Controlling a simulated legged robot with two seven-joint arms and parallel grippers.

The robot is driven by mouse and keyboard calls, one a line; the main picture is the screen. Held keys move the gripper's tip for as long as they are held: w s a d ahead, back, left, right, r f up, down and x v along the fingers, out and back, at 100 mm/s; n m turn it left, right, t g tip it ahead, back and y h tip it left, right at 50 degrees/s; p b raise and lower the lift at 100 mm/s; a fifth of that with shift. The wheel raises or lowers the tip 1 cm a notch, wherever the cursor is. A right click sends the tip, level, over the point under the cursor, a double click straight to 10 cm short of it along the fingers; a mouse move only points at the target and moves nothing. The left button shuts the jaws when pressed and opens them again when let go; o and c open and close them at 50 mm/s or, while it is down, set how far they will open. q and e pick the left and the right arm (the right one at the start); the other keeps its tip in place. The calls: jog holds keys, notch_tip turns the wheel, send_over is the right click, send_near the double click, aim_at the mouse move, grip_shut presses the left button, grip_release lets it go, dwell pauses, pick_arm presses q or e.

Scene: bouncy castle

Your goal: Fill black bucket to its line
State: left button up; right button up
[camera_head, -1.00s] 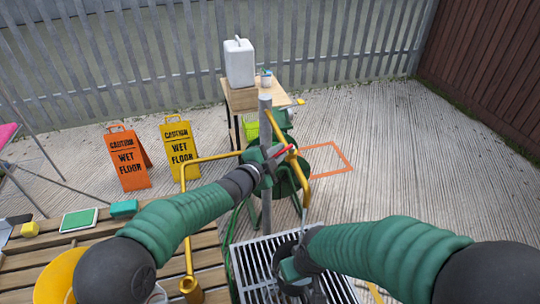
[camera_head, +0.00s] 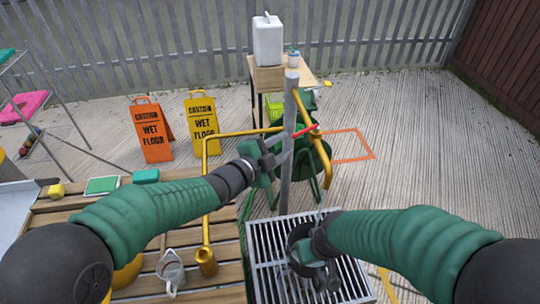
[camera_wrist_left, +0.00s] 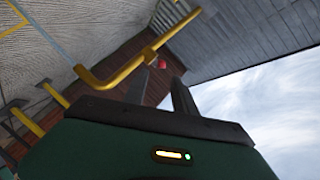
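A dark round shape that looks like the black bucket (camera_head: 297,236) sits on the metal grate (camera_head: 262,262), mostly covered by my right gripper (camera_head: 318,246). I cannot make out its line or the water level. The right fingers are too hidden to judge. A yellow pipe (camera_head: 206,180) runs to a grey post (camera_head: 287,165), where a red lever (camera_head: 305,130) shows. My left gripper (camera_head: 284,157) is beside the post, below and left of the lever. In the left wrist view its two fingers stand apart and empty, with a red tip (camera_wrist_left: 162,64) beyond them.
A slatted bench holds a clear jug (camera_head: 171,268), a green sponge-like block (camera_head: 146,176) and a yellow bucket (camera_head: 127,274). Two wet floor signs (camera_head: 152,130) stand behind. A wooden table (camera_head: 262,76) carries a white canister (camera_head: 267,40).

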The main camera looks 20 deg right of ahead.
pick_arm(q)
jog(key=v, duration=0.6)
jog(key=shift+f, duration=0.1)
dwell(7.3)
